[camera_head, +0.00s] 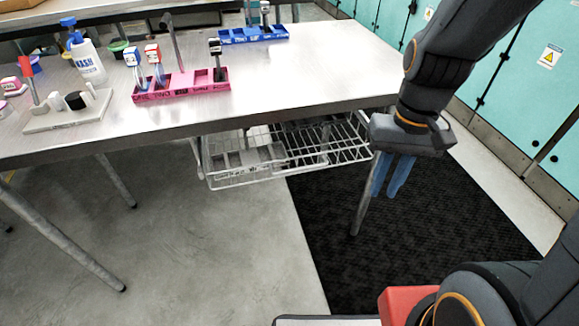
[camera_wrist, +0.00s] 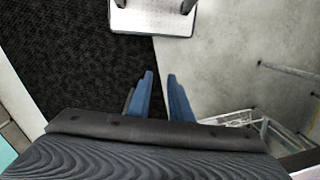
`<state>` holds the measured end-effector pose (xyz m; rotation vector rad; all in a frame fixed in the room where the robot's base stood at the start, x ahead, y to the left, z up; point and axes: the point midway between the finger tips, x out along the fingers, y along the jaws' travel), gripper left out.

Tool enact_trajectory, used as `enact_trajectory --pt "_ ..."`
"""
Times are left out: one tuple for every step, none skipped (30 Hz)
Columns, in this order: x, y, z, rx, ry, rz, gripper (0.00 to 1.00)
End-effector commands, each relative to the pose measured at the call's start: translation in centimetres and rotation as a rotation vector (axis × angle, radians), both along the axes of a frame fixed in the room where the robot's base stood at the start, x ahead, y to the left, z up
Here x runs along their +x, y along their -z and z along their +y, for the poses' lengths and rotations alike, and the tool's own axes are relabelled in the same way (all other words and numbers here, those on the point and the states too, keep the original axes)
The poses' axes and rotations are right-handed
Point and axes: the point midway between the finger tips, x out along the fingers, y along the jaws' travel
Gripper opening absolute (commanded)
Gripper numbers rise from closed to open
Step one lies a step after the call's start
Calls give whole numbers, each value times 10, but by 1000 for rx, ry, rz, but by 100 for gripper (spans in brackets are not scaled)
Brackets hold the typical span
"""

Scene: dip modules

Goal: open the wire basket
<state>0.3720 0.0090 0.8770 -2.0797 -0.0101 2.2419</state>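The wire basket (camera_head: 322,163) is a pale metal wire drawer hung under the steel table. Its front part shows below the table's front edge, while its rear is hidden by the tabletop. I cannot tell how far out it stands. My gripper (camera_head: 391,192) hangs fingers down, just right of the basket's right end in the head view, apart from it. In the wrist view, the two blue fingers of my gripper (camera_wrist: 160,76) stand apart with nothing between them. Part of the wire basket (camera_wrist: 232,119) shows there at the lower right.
The steel table (camera_head: 300,75) carries a pink rack (camera_head: 182,88), a blue rack (camera_head: 253,34), a wash bottle (camera_head: 88,60) and a pale tray (camera_head: 70,118). Its legs (camera_head: 362,202) stand below. A black mat (camera_head: 400,235) covers the floor. Teal cabinets (camera_head: 535,80) line the right.

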Motion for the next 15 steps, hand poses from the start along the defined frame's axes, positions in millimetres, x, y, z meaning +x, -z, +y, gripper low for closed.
enact_trajectory --pt "5 20 4 38 31 53 19" --pt "7 29 8 67 50 88 19" --pt "11 42 15 112 77 132 19" --pt "14 51 20 151 98 167 19" --pt "18 60 27 194 120 201 19" --pt "25 72 35 253 146 242 19" --pt "31 80 42 300 166 270 19" --pt "37 88 49 349 186 296 19" --pt "47 98 57 416 212 325 19" --pt "56 105 64 468 231 344 19" --pt "65 112 70 522 251 359 19" --pt "78 122 77 596 277 376 19" --pt "89 129 82 651 297 385 19" --pt "100 135 87 708 316 391 19" --pt "115 144 91 784 341 391 19"
